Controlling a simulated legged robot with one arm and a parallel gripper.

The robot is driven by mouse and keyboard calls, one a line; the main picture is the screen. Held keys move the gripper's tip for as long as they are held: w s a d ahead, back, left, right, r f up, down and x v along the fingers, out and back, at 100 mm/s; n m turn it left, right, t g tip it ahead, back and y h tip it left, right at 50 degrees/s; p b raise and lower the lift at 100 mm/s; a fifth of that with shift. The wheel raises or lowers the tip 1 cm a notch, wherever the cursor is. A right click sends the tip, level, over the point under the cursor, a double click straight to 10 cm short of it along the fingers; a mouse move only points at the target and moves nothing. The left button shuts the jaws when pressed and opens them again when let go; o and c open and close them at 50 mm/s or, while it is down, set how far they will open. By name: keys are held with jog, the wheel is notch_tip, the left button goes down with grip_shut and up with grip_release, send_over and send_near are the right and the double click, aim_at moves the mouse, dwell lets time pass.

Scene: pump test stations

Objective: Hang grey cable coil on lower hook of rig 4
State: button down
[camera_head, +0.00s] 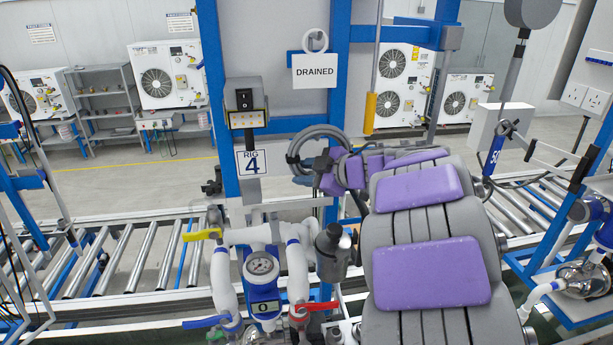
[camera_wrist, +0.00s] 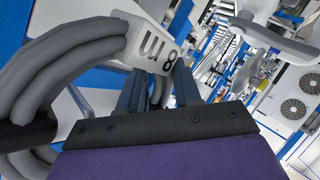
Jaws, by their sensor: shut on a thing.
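The grey cable coil (camera_head: 297,146) is in my gripper (camera_head: 318,168), beside the right blue post of rig 4 in the head view. In the wrist view the coil (camera_wrist: 60,62) fills the left side as thick grey loops, with a white tag (camera_wrist: 150,45) marked 8 m and a black band. My gripper is shut on the coil; its jaws are partly hidden. Rig 4 carries a "RIG 4" plate (camera_head: 252,162). I cannot make out the lower hook.
A switch box (camera_head: 246,100) sits left of the coil. Below are white pipes, a gauge (camera_head: 262,266) and valves with yellow (camera_head: 203,235), blue and red handles. A roller conveyor (camera_head: 130,255) runs behind.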

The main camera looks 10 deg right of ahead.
jog(key=w+p, duration=0.1)
jog(key=w, duration=0.6)
jog(key=shift+f, duration=0.35)
dwell(0.4)
jog(key=shift+f, duration=0.1)
jog(key=shift+w+f+p, duration=0.15)
jog(key=shift+f+p, duration=0.1)
jog(key=shift+p, duration=0.1)
dwell(0.4)
jog(key=c, duration=0.7)
grip_release()
